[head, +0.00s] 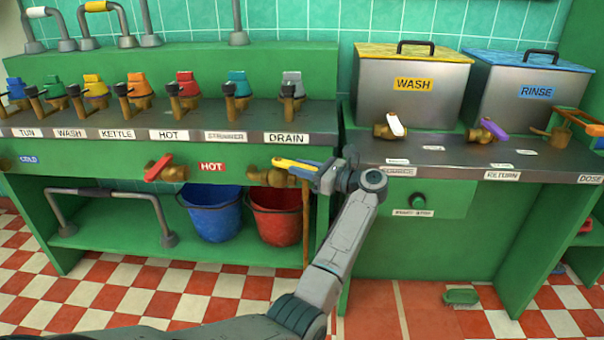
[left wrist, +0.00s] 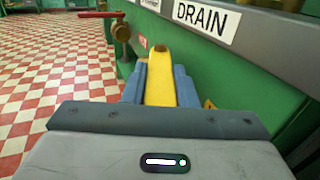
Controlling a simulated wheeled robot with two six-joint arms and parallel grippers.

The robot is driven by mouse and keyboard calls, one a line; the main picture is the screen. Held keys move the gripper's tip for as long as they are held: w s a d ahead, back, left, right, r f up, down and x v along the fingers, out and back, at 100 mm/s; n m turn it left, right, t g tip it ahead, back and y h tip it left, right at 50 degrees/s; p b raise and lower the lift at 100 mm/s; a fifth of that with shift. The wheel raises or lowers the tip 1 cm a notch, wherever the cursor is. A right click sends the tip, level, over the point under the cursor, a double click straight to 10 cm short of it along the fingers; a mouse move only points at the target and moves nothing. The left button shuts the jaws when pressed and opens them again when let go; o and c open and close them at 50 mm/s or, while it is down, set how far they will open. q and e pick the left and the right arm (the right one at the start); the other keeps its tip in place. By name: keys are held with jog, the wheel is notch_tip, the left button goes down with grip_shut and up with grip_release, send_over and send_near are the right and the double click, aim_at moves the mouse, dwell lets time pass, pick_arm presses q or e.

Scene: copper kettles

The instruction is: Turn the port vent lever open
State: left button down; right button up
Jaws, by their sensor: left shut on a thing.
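A yellow lever (head: 290,164) sits on a brass valve (head: 268,176) on the green bench front, below the DRAIN label (head: 286,139). It points right from the valve, roughly along the bench front. In the left wrist view the lever (left wrist: 159,78) runs away between two blue fingers. My left gripper (head: 318,172) is shut on the lever's free end; it also shows in the left wrist view (left wrist: 160,92). No label that I can read names this lever as the port vent. My right gripper is not in view.
A red lever (head: 158,167) on another brass valve is to the left, beside the HOT label (head: 211,167). A blue bucket (head: 213,222) and a red bucket (head: 275,222) stand below. WASH (head: 384,93) and RINSE (head: 505,101) tanks stand right. The checkered floor in front is mostly clear.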

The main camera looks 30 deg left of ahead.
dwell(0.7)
pick_arm(q)
jog(key=c, duration=1.2)
grip_release()
jog(key=shift+o, duration=0.2)
jog(key=d, duration=1)
jog(key=shift+w+d, duration=0.25)
jog(key=shift+d, duration=0.15)
